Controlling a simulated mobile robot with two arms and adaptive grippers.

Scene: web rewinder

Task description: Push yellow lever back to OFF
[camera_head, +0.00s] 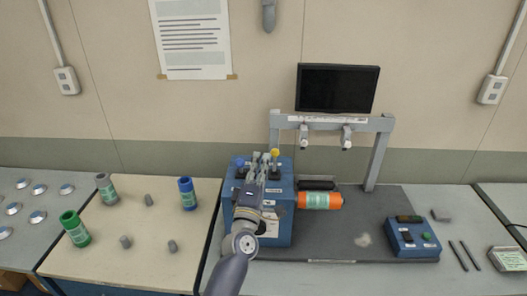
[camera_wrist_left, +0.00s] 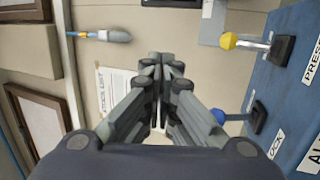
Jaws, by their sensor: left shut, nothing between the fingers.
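The yellow lever (camera_head: 275,153) has a round yellow knob and stands on top of the blue machine box (camera_head: 283,226). In the left wrist view the yellow knob (camera_wrist_left: 229,41) sits on a pale rod that rises from a black base on the blue box face. My left gripper (camera_head: 260,160) is shut and empty, above the box and just left of the yellow knob. In the left wrist view its fingertips (camera_wrist_left: 165,65) are together and apart from the yellow knob. A blue-knobbed lever (camera_wrist_left: 218,116) is beside the right finger. My right gripper is not in view.
An orange roll (camera_head: 320,201) is mounted right of the box, under a grey frame (camera_head: 378,150) with a monitor (camera_head: 336,88). A blue control box (camera_head: 411,238) is at the right. The left table (camera_head: 150,250) holds several spools and small grey pieces.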

